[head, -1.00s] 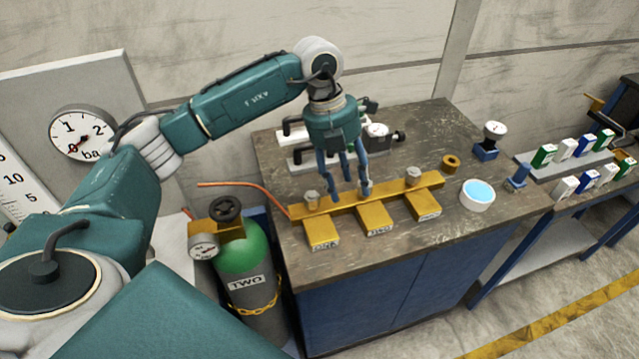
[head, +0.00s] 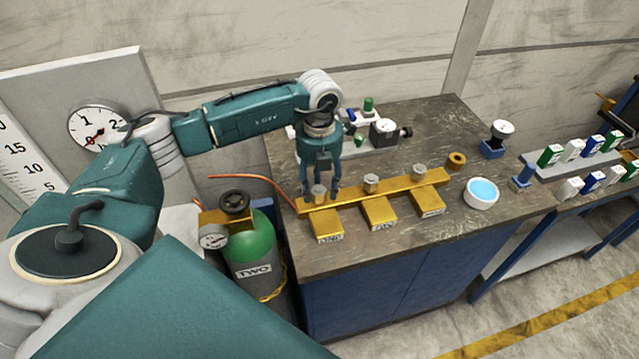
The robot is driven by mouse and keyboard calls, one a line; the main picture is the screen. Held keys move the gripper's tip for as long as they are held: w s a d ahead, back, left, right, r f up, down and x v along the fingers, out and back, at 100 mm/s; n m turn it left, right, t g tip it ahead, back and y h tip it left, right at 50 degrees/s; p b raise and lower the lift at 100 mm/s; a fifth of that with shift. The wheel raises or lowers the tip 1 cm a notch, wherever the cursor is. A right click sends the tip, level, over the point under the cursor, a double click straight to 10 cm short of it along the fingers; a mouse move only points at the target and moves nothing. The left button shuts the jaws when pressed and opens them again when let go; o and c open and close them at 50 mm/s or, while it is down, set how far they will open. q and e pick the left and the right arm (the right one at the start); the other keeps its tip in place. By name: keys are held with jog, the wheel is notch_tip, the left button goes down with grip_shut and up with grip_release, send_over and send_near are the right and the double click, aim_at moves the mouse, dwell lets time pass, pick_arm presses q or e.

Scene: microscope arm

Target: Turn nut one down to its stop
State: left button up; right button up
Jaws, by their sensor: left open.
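A yellow manifold bar (head: 396,188) lies on the bench with three grey nuts along its top. The left nut (head: 319,193), middle nut (head: 371,183) and right nut (head: 419,172) stand upright. Yellow tabs with labels too small to read stick out in front, such as the left tab (head: 327,224). My left gripper (head: 320,192) points down over the left nut, its fingers open on either side of it. I cannot tell whether they touch it. My right gripper is not in view.
A brass ring (head: 456,160) and a white dish with blue contents (head: 481,193) are to the right. A green gas cylinder (head: 252,244) stands left of the bench, its orange hose (head: 255,179) reaching the bar.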

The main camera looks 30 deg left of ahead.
pick_arm(q)
jog(key=shift+f, duration=0.1)
jog(key=c, duration=1.1)
